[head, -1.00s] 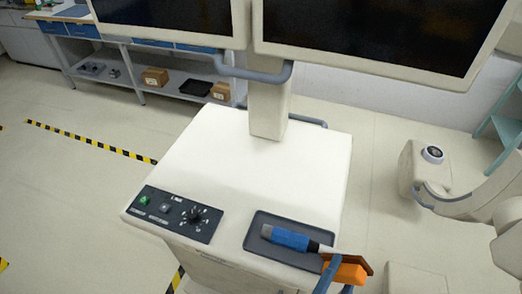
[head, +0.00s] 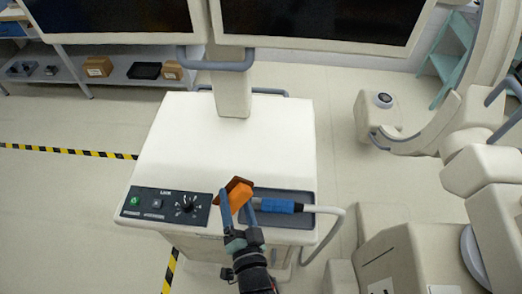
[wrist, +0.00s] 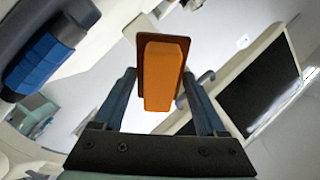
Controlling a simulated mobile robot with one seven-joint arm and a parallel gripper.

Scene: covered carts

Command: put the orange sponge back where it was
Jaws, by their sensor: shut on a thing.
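The orange sponge (head: 238,195), with a brown face on one side, is held in the air at the front of the white cart (head: 190,140). My gripper (head: 250,206) is shut on it. In the wrist view the sponge (wrist: 165,75) sits between the two blue-grey fingers of my gripper (wrist: 162,95), tilted a little and pointing away. In the head view it overlaps the left end of the dark tray (head: 304,198). Whether it touches the cart cannot be told.
A blue-handled probe (head: 283,206) with a thick cable lies in the tray; its blue part (wrist: 42,62) is close in the wrist view. A control panel (head: 165,205) with a knob is left of the sponge. The cart top behind is clear. Two monitors (head: 320,20) hang above.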

